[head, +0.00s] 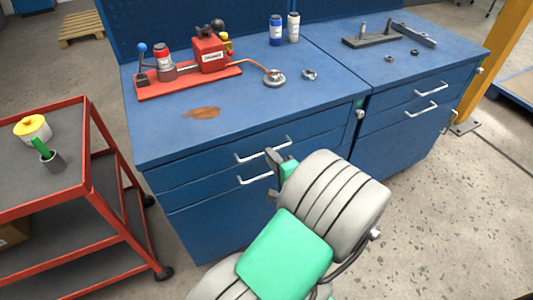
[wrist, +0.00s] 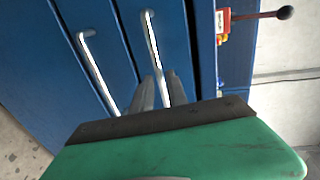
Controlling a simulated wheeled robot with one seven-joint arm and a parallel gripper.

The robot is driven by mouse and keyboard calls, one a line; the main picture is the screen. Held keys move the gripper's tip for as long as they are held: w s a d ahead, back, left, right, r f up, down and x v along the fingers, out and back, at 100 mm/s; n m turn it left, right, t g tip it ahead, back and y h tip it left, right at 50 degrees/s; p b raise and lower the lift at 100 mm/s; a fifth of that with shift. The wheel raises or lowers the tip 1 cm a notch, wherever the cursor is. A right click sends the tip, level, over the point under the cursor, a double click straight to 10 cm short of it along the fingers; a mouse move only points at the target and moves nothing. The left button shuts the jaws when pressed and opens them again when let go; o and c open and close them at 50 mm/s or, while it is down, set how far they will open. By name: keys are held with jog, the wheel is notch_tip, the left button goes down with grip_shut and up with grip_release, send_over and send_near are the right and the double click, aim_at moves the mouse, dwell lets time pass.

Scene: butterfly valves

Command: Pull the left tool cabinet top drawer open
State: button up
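The left tool cabinet (head: 225,230) is blue, with two drawers. Its top drawer (head: 200,168) is closed, with a pale bar handle (head: 250,154); the lower drawer's handle (head: 255,180) is below it. My gripper (head: 276,156) is at the right end of the top handle. In the wrist view, the top drawer's handle (wrist: 152,45) runs between the two fingers of my gripper (wrist: 161,85), and the lower handle (wrist: 97,70) lies to the left. The fingers stand on either side of the bar; whether they press on it I cannot tell. My wrist hides part of the cabinet front.
A red cart (head: 78,192) stands left of the cabinet. A red tool rig (head: 190,78) and bottles (head: 276,30) are on the blue worktop (head: 240,112). A second cabinet (head: 400,135) adjoins at right. The floor (head: 440,210) at front right is clear.

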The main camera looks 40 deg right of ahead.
jog(key=shift+x, duration=1.75)
jog(key=shift+c, duration=0.6)
jog(key=shift+a, duration=0.1)
grip_shut()
